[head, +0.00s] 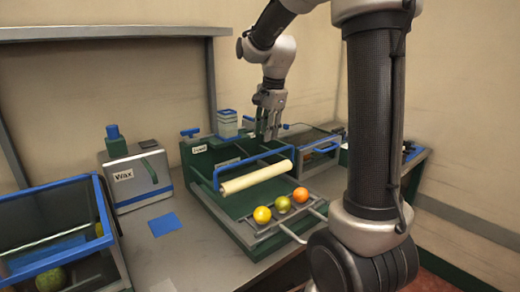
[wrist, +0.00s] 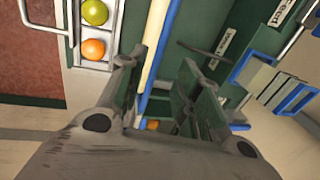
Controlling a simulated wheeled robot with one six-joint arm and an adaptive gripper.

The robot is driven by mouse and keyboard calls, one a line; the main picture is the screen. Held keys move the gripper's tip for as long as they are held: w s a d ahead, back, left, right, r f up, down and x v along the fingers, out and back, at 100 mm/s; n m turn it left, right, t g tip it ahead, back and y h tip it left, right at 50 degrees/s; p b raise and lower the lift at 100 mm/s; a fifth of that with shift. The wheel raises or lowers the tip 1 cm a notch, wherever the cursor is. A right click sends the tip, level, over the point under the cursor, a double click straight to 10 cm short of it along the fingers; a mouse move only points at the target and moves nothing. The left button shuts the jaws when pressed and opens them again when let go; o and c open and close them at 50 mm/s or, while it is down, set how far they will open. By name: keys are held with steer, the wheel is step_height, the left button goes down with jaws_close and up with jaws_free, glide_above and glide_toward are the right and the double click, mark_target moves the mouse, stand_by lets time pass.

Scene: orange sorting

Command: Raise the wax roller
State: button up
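The wax roller (head: 256,178) is a cream cylinder in a blue frame, lying across the green machine above its bed. The frame's blue bar (head: 258,158) runs along the far side of the roller. My gripper (head: 268,137) points down just above that bar, its fingers apart and empty. In the wrist view, the cream roller (wrist: 154,34) and the blue bar (wrist: 148,75) run through the gap between the fingers of my gripper (wrist: 158,72). I cannot tell whether a finger touches the bar.
A yellow fruit (head: 262,215), a greenish one (head: 283,204) and an orange (head: 300,194) sit on the rack before the roller. A grey wax box (head: 137,178) and a blue-rimmed bin (head: 52,187) stand left. A blue pad (head: 165,224) lies on the bench.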

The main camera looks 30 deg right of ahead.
mark_target(264, 155)
steer(key=f, duration=0.2)
steer(key=w+f, duration=0.1)
steer(key=f, duration=0.4)
steer(key=shift+w+a+f, duration=0.1)
steer(key=shift+w+f, duration=0.1)
steer(key=shift+f, duration=0.05)
jaws_close()
